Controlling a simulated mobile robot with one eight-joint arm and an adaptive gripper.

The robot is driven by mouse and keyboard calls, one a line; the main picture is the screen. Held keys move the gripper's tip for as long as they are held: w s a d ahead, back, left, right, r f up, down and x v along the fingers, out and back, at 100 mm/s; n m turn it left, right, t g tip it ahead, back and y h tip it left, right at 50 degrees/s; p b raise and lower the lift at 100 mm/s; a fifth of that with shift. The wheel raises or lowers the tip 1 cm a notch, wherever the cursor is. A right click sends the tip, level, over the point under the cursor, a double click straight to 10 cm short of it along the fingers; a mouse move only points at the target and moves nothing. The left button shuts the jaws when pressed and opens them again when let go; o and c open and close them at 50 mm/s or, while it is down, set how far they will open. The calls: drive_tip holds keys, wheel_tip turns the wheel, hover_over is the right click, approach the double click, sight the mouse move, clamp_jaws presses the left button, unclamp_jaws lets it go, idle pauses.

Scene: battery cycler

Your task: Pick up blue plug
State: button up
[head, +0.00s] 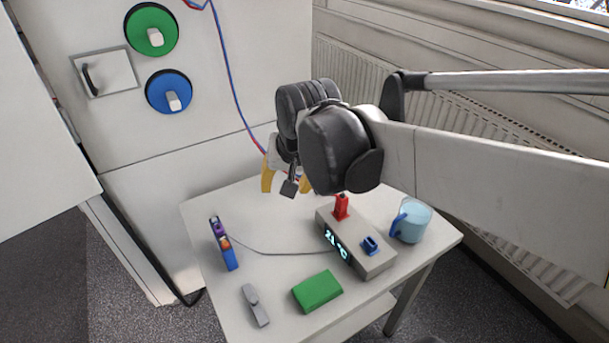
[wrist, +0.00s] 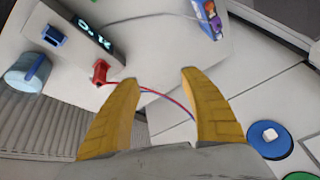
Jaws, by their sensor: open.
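A small blue piece (head: 370,244) sits on top of the grey device (head: 372,264) on the table. It also shows in the wrist view (wrist: 54,36) at the upper left; I cannot tell whether it is the blue plug or only its socket. A red plug (head: 341,207) stands upright at the device's far end, and in the wrist view (wrist: 100,72) it is left of my fingers. My gripper (head: 286,183) is open and empty, with yellow fingers, above the far part of the table. In the wrist view my gripper (wrist: 160,78) has a red and blue cable (wrist: 172,99) visible between its fingers.
A blue mug (head: 413,222) stands right of the device. A blue holder (head: 224,245), a green block (head: 317,291) and a grey tool (head: 255,305) lie on the table. Green (head: 151,30) and blue (head: 169,91) round knobs are on the white cabinet behind.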

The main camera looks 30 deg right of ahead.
drive_tip(key=w+d+f+m+g+p, duration=0.25)
drive_tip(key=w+d+m, duration=0.25)
drive_tip(key=w+d, duration=0.25)
drive_tip(key=w+d+f+m+g+p, duration=0.1)
drive_tip(key=w+d+f+m, duration=0.3)
drive_tip(key=w+d, duration=0.3)
drive_tip(key=d+f+m, duration=0.1)
drive_tip(key=d+f, duration=0.1)
drive_tip(key=f, duration=0.2)
drive_tip(key=d+f+m+g, duration=0.1)
drive_tip(key=d+f, duration=0.2)
drive_tip(key=f, duration=0.1)
drive_tip(key=d+f+m, duration=0.1)
drive_tip(key=d+f, duration=0.2)
drive_tip(key=f, duration=0.1)
drive_tip(key=shift+w+d+f+m+g+y, duration=0.1)
drive_tip(key=shift+w+f+m+g+y, duration=0.05)
drive_tip(key=shift+m+g+y, duration=0.2)
drive_tip(key=f+b, duration=0.1)
drive_tip(key=f, duration=0.1)
drive_tip(key=f+b, duration=0.2)
drive_tip(key=f, duration=0.1)
drive_tip(key=shift+w+f, duration=0.3)
drive_tip(key=shift+w, duration=0.1)
drive_tip(key=shift+r, duration=0.1)
clamp_jaws()
